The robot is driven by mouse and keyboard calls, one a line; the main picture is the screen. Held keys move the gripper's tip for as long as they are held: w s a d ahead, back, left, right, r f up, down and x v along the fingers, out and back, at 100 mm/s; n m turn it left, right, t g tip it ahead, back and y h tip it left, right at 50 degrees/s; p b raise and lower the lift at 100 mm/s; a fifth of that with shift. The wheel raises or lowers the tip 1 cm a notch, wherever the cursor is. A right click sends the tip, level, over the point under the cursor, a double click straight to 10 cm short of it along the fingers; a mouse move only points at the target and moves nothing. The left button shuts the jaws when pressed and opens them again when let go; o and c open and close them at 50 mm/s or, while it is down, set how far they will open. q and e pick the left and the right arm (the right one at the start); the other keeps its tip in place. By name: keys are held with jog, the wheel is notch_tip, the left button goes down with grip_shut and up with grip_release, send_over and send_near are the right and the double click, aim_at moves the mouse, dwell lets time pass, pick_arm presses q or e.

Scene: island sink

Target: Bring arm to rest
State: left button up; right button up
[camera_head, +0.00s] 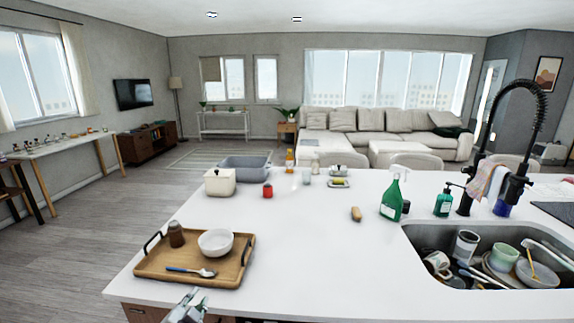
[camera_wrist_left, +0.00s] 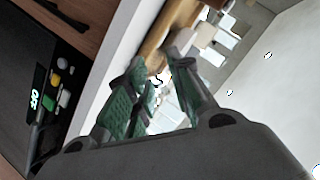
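My left gripper (camera_head: 187,306) shows at the bottom edge of the head view, in front of the island's near edge and below the wooden tray (camera_head: 150,268). In the left wrist view its green-padded fingers (camera_wrist_left: 157,75) stand apart with nothing held between them. Part of the tray's wooden surface (camera_wrist_left: 152,38) shows beyond the fingers there. On the tray are a white bowl (camera_head: 216,242), a brown shaker (camera_head: 176,235) and a blue-handled spoon (camera_head: 192,271). My right gripper is not in either view.
The white island counter (camera_head: 300,240) is bare in its middle. A sink with dishes (camera_head: 500,262), a black faucet (camera_head: 500,150) and a green spray bottle (camera_head: 393,197) are at right. A grey basin (camera_head: 245,166) and white canister (camera_head: 220,183) stand behind the tray.

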pick_arm(q)
jog(key=s+d+f+n+g+h, duration=0.2)
jog(key=s+f+n+g, duration=0.4)
jog(key=s+f+g, duration=0.75)
jog(key=s+f+t, duration=0.1)
jog(key=s+f, duration=0.2)
jog(key=f, duration=0.8)
jog(key=s+f+t, duration=0.1)
jog(key=s+f, duration=0.1)
jog(key=f, duration=1)
jog(key=s+f, duration=0.3)
jog(key=f, duration=0.8)
jog(key=s+a+f, duration=0.2)
jog(key=s+f, duration=0.8)
jog(key=s, duration=0.1)
jog(key=s+a+f, duration=0.3)
jog(key=s+f, duration=0.6)
jog(key=s, duration=0.1)
jog(key=shift+s+f+m+g, duration=0.3)
jog(key=shift+s+f+g, duration=0.05)
jog(key=shift+s+g, duration=0.1)
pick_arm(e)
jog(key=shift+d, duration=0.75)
